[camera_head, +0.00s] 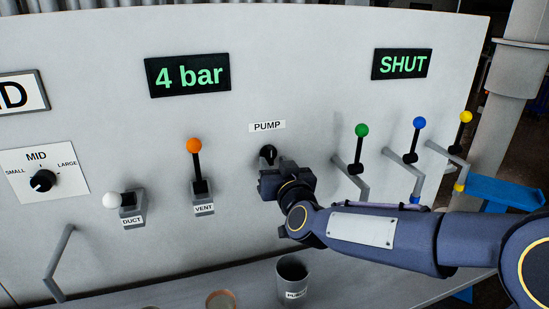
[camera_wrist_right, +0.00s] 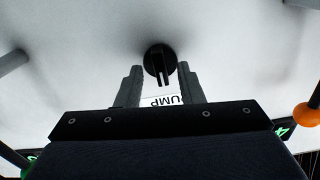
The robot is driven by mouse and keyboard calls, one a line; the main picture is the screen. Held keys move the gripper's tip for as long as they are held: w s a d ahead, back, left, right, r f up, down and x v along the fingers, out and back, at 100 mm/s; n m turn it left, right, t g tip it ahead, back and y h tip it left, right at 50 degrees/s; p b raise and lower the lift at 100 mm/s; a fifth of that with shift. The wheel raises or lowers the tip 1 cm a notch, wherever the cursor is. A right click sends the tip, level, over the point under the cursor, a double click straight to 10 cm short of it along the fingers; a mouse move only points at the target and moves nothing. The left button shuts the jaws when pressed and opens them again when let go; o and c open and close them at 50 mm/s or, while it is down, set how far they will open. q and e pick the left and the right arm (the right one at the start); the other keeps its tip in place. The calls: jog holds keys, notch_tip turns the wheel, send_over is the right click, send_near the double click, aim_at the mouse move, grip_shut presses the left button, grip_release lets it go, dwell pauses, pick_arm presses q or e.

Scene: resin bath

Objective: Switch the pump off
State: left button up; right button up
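The pump knob (camera_head: 267,153) is a round black rotary knob on the pale panel, just below the PUMP label (camera_head: 267,126). In the right wrist view the knob (camera_wrist_right: 159,58) shows a raised grip ridge, and the PUMP label (camera_wrist_right: 161,101) appears upside down. My right gripper (camera_head: 270,168) is at the panel in front of the knob. In the wrist view its two fingers (camera_wrist_right: 160,78) stand apart, one on each side of the ridge, with gaps visible; nothing is held. In the head view the gripper partly hides the knob. My left gripper is not in view.
Displays read 4 bar (camera_head: 188,76) and SHUT (camera_head: 402,64). Left stand the orange VENT lever (camera_head: 197,173), white DUCT lever (camera_head: 112,200) and MID dial (camera_head: 43,181). Green (camera_head: 361,131), blue (camera_head: 419,123) and yellow (camera_head: 465,117) levers are right. A grey cup (camera_head: 292,281) stands below.

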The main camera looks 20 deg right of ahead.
jog(key=shift+w, duration=1.1)
grip_shut()
jog(key=shift+r+n+p, duration=0.1)
jog(key=shift+n+p, duration=0.3)
jog(key=shift+n, duration=0.4)
grip_release()
